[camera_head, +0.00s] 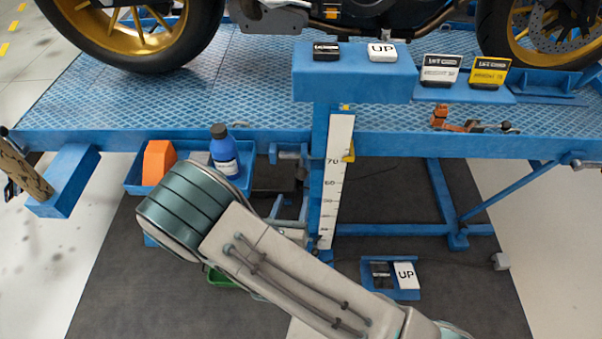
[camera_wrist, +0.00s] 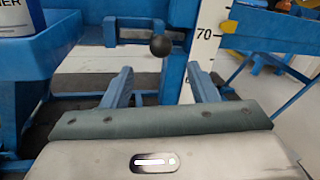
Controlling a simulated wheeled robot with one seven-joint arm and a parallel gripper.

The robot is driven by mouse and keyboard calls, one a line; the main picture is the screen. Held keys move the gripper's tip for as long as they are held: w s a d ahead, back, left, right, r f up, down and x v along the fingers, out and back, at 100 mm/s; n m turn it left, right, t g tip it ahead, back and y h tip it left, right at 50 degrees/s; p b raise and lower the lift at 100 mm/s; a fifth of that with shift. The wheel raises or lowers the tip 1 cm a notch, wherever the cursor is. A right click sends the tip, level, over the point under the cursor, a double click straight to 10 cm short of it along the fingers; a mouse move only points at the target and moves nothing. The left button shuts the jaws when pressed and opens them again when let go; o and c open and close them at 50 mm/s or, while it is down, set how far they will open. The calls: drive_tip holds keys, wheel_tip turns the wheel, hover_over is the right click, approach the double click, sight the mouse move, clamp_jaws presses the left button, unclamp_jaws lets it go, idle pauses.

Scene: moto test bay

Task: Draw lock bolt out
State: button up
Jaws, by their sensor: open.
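A round black knob (camera_wrist: 160,46), which looks like the end of the lock bolt, shows in the wrist view in front of a blue bracket (camera_wrist: 135,30). In the head view the bracket (camera_head: 291,155) sits under the lift table edge, left of the height scale, and my arm hides most of my gripper.
A white height scale (camera_head: 338,175) stands right of the bracket. A blue tray (camera_head: 132,180) with a blue bottle (camera_head: 224,152) and an orange block (camera_head: 157,162) hangs at left. The lift table (camera_head: 100,110) carries a motorcycle. A lower UP switch panel (camera_head: 404,277) sits near the floor.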

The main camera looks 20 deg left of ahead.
sight(299, 178)
drive_tip(key=w, duration=1)
drive_tip(key=shift+w+a, duration=0.15)
drive_tip(key=shift+w, duration=0.2)
clamp_jaws()
